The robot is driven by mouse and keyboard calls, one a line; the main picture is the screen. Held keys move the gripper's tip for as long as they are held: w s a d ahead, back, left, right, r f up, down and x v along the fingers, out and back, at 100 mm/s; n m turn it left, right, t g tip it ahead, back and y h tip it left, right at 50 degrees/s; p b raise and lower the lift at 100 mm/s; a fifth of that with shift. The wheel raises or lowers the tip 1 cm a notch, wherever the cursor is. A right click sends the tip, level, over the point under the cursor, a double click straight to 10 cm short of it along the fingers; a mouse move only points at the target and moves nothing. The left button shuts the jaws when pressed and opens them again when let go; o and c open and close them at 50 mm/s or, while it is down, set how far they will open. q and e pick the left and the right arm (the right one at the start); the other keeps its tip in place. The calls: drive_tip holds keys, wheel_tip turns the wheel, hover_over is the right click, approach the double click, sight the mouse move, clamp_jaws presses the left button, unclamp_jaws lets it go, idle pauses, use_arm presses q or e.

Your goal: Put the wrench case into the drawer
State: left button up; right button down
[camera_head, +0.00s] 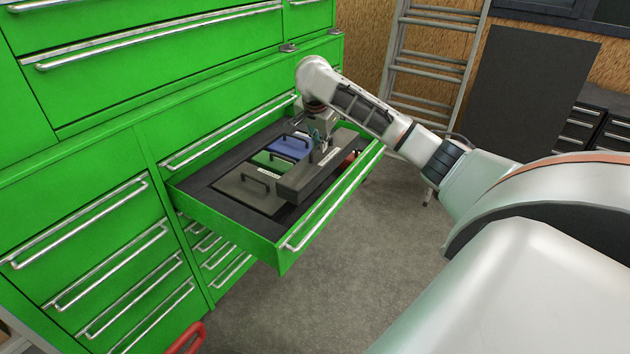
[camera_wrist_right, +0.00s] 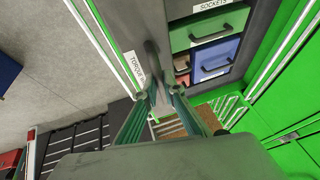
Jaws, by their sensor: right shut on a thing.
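The wrench case is a long dark grey box (camera_head: 318,172) with a white label and a top handle. It lies lengthwise at the front part of the open green drawer (camera_head: 284,256), just behind the drawer front. Whether it rests on the drawer floor or hangs slightly above it, I cannot tell. My right gripper (camera_head: 322,142) is shut on the case's handle from above. In the right wrist view, the fingers (camera_wrist_right: 160,108) close around the handle of the case (camera_wrist_right: 133,22), whose label reads "TORQUE". My left gripper is not in view.
Inside the drawer lie a grey case (camera_head: 250,190), a green case (camera_head: 272,164) and a blue case (camera_head: 288,148), each with a handle. Something red (camera_head: 350,158) shows by the drawer's right end. Green cabinets (camera_head: 80,190) stand behind; a ladder (camera_head: 432,60) leans at the back.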

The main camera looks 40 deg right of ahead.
sight(317, 165)
wheel_tip(317, 165, down, 14)
drive_tip(key=shift+w+r, duration=0.15)
drive_tip(key=shift+r, duration=0.05)
idle(0.4)
drive_tip(key=c, duration=2.2)
unclamp_jaws()
drive_tip(key=shift+f, duration=0.15)
drive_tip(key=shift+c, duration=0.2)
drive_tip(key=shift+o, duration=0.4)
drive_tip(key=shift+a, duration=0.1)
drive_tip(key=v, duration=1.2)
